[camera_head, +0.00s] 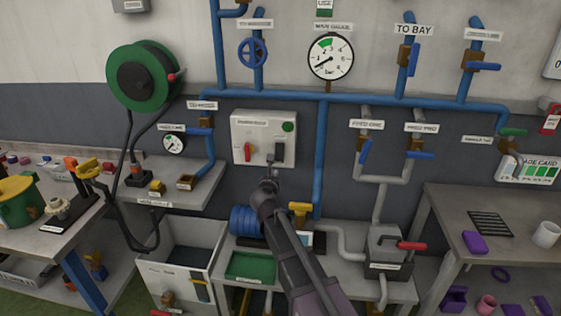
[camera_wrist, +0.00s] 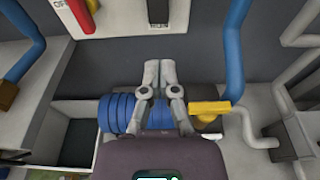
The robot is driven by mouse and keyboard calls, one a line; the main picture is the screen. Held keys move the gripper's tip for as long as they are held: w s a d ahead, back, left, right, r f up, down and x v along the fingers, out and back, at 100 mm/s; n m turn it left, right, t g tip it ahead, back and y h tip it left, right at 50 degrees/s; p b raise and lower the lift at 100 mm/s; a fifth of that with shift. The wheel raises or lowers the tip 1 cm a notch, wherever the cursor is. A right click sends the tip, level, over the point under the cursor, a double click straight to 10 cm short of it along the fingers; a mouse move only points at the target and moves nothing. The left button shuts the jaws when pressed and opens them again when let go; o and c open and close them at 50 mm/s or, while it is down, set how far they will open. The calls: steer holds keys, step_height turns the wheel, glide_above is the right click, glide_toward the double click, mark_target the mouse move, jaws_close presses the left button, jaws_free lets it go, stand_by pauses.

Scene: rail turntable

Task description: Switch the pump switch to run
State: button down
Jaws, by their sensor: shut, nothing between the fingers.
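A white control box (camera_head: 263,138) is on the wall at the middle of the head view. It has a red handle (camera_head: 248,152) at left, a black switch (camera_head: 279,150) at right and a green round part (camera_head: 288,127) at upper right. Its label is too small to read. In the wrist view the red handle (camera_wrist: 81,14) and black switch (camera_wrist: 158,10) show at the top edge, with part of a word left of the red handle. My gripper (camera_wrist: 160,66) is shut and empty. In the head view my gripper (camera_head: 271,180) is just below the box, near its lower edge.
Below the box are a blue coil (camera_head: 246,220), a yellow valve handle (camera_head: 300,209) and a bench with a grey pump block (camera_head: 384,246). A vertical blue pipe (camera_head: 321,155) runs right of the box. A shelf (camera_head: 150,200) stands at left.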

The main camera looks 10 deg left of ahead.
mark_target(281, 160)
steer(key=shift+w, duration=0.1)
steer(key=w+f+b, duration=0.1)
steer(key=w, duration=0.8)
steer(key=w+f+b, duration=0.1)
steer(key=w, duration=0.3)
steer(key=shift+w+d+f+b, duration=0.25)
steer(key=shift+d+f+b, duration=0.05)
steer(key=shift+f+b, duration=0.05)
steer(key=shift+w, duration=0.1)
steer(key=shift+w+f, duration=0.15)
steer(key=shift+w, duration=0.15)
steer(key=shift+s+d+f+b, duration=0.1)
steer(key=shift+s+f+b, duration=0.1)
steer(key=shift+s, duration=0.15)
steer(key=shift+s+f+b, duration=0.1)
steer(key=shift+s+b, duration=0.1)
steer(key=shift+s, duration=0.15)
steer(key=s+f+b, duration=0.2)
steer(key=s, duration=1)
steer(key=shift+s+a, duration=0.25)
steer(key=shift+a, duration=0.1)
